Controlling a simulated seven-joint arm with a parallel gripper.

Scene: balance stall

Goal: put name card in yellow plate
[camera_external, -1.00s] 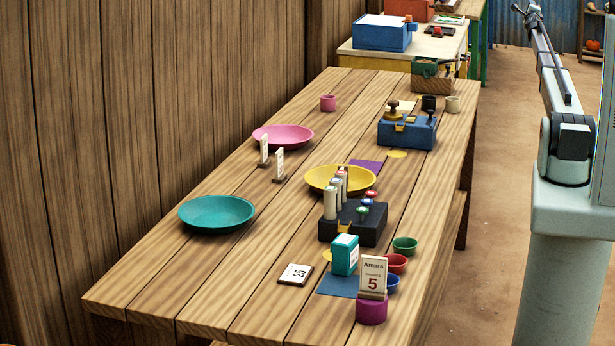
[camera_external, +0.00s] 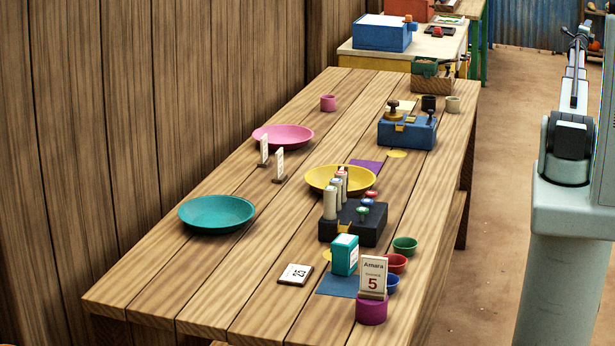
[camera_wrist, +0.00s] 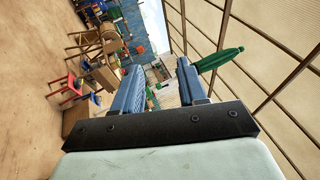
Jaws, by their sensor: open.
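A white name card reading "Amara" with a red 5 (camera_external: 373,275) stands upright at the front right of the table, at a purple cup (camera_external: 371,312); whether it rests on the cup or behind it I cannot tell. The yellow plate (camera_external: 316,184) lies mid-table, partly hidden by a black block with upright cylinders (camera_external: 345,225). My gripper (camera_wrist: 158,82) is open and empty in the wrist view, with its two blue-grey fingers apart. It is far from the card and plate, off to the right of the table, and neither shows in the wrist view.
Two small cards (camera_external: 280,164) stand near the pink plate (camera_external: 283,135). A card marked 25 (camera_external: 296,274) lies flat. A teal plate (camera_external: 216,213), a teal box (camera_external: 344,254) and small bowls (camera_external: 405,246) stand around. The table's front left is clear.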

